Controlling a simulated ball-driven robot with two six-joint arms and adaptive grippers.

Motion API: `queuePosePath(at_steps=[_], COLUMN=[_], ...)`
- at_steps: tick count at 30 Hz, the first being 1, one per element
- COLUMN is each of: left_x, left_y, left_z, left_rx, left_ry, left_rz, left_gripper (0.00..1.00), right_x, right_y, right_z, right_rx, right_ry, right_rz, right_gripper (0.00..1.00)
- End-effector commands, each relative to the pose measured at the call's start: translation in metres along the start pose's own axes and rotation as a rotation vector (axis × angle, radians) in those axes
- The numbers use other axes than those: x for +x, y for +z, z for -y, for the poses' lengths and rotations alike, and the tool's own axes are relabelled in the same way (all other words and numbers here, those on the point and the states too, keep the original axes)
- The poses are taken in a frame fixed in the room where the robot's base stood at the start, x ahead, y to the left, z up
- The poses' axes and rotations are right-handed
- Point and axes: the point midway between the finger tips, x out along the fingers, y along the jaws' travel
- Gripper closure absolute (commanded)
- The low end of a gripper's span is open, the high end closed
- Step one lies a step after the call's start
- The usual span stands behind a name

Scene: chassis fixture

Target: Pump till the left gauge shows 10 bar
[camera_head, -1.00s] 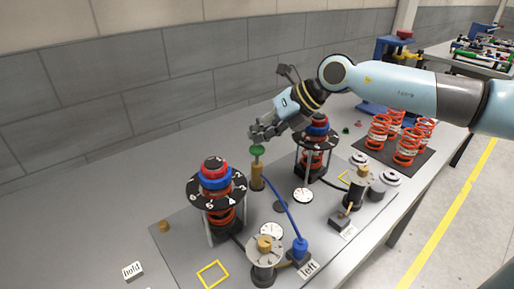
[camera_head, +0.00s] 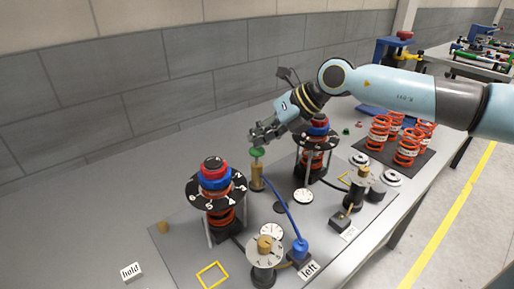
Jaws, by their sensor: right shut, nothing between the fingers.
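The pump is a brass cylinder (camera_head: 257,178) with a green knob (camera_head: 257,153) on top, standing upright in the middle of the fixture plate. A blue hose (camera_head: 283,200) runs from it to a blue connector (camera_head: 300,247) beside the "left" label (camera_head: 309,270). The left gauge (camera_head: 271,231) is a small white dial near that label; its reading is too small to tell. My right gripper (camera_head: 257,141) is shut and empty, its fingertips just above the green knob; whether they touch it I cannot tell. My left gripper is not in view.
Spring units with black numbered discs stand left (camera_head: 216,188) and right (camera_head: 317,140) of the pump. A second gauge (camera_head: 303,196) lies between them. Orange springs (camera_head: 408,148) stand on a dark mat at right. A "hold" block (camera_head: 132,272) lies front left. The table's back left is clear.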

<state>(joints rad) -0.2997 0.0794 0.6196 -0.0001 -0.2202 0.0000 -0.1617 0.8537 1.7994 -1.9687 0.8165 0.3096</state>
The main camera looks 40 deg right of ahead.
Motion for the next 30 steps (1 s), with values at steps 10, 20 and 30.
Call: queuePosePath(at_steps=[10, 20, 30], left_x=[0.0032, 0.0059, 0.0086], left_y=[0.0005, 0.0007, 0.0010], left_z=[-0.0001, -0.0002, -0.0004], left_rx=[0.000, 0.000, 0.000], left_ry=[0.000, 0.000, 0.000], left_rz=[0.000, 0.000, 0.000], left_gripper=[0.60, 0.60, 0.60], right_x=[0.0034, 0.0062, 0.0091], right_y=[-0.0026, -0.0049, -0.0071], right_z=[0.0025, 0.0046, 0.0067], right_rx=[0.001, 0.001, 0.001], right_ry=[0.000, 0.000, 0.000], right_rz=[-0.001, -0.001, -0.001], right_gripper=[1.00, 1.00, 1.00])
